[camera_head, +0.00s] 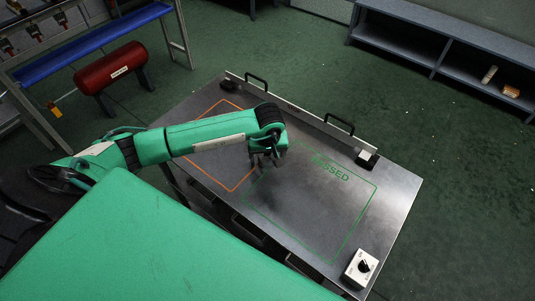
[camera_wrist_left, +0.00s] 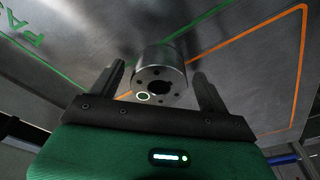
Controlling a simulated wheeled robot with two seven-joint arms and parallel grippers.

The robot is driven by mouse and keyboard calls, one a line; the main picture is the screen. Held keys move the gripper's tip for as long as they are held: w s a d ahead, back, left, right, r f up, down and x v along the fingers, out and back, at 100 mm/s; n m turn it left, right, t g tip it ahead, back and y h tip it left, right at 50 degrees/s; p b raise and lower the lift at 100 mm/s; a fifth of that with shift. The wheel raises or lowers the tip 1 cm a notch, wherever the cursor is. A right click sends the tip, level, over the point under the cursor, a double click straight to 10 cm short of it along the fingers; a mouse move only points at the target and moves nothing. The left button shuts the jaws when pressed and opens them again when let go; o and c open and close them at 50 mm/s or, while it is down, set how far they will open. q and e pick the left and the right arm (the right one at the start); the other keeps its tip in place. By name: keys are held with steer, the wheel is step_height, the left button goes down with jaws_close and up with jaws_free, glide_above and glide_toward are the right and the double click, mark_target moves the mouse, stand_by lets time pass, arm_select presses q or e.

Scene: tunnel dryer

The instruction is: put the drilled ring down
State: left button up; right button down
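The drilled ring (camera_wrist_left: 155,62) is a short grey metal cylinder with a dark centre bore and small holes in the face toward the wrist camera. One small hole shows a pale ring around it. It lies between the two fingers of my left gripper (camera_wrist_left: 160,78), with a visible gap on each side. The gripper looks open around it. In the head view my left gripper (camera_head: 265,160) points down over the metal table (camera_head: 285,225), between the orange and green outlines. The ring cannot be made out there. Whether it touches the table is unclear. My right gripper is out of view.
The green "PASSED" outline (camera_head: 372,200) encloses bare table on the right; the orange outline (camera_head: 232,190) is left. A back rail with handles (camera_head: 340,125) edges the table. A knob box (camera_head: 361,268) sits at the near right corner. A red tank (camera_head: 108,68) stands left.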

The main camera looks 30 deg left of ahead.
mark_target(268, 158)
arm_select(q)
steer(key=shift+r, duration=0.2)
step_height(268, 158, up, 12)
steer(key=s+d+b, duration=0.1)
steer(key=b, duration=0.1)
steer(key=shift+s+f, duration=0.15)
steer(key=shift+s, duration=0.1)
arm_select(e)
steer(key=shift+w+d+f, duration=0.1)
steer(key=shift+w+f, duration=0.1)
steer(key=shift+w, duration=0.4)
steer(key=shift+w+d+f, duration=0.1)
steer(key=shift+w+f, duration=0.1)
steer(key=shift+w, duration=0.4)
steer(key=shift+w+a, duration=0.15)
